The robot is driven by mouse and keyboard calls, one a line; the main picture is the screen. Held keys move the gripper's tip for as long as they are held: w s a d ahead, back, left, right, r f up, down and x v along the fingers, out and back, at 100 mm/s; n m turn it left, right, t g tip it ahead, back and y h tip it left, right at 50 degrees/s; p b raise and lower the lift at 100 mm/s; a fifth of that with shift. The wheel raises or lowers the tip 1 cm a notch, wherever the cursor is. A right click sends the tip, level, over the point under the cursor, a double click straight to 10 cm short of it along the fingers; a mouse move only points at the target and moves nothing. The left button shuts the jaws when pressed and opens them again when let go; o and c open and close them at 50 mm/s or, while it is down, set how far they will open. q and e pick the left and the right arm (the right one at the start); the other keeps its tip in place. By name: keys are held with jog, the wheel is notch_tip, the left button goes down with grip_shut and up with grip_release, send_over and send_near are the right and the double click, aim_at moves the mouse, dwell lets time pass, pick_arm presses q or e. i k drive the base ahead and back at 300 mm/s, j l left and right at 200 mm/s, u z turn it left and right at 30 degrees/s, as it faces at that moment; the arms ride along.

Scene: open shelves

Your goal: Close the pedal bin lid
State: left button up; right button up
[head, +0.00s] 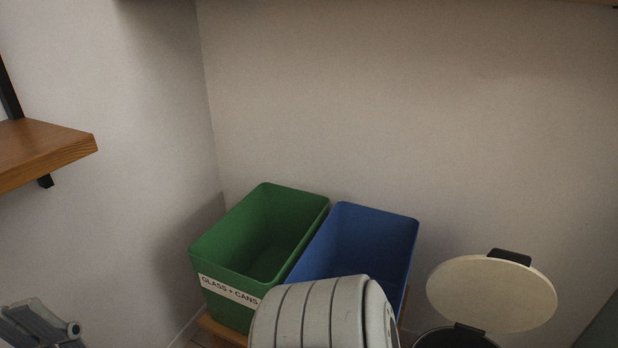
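The pedal bin lid (491,294) is a round cream disc at the lower right of the head view. It stands raised and tilted, with a dark bracket at its top edge. Below it, the dark rim of the pedal bin (430,340) shows at the bottom edge; the lower bin and pedal are out of view. Part of my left gripper (40,325) shows as grey linkage in the bottom left corner, far from the lid. Its fingertips cannot be made out. My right gripper is not in view.
A green bin (225,262) labelled "GLASS + CANS" and a blue bin (385,225) stand open, left of the pedal bin. A wooden shelf (45,150) juts in at left. The wall behind is bare.

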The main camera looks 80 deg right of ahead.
aim_at(498, 291)
jog(key=z, duration=3.65)
jog(key=j+z, duration=0.15)
jog(key=z, duration=0.35)
jog(key=j+z, duration=0.15)
jog(key=z, duration=0.35)
jog(key=k+j+z, duration=0.1)
jog(key=z, duration=0.4)
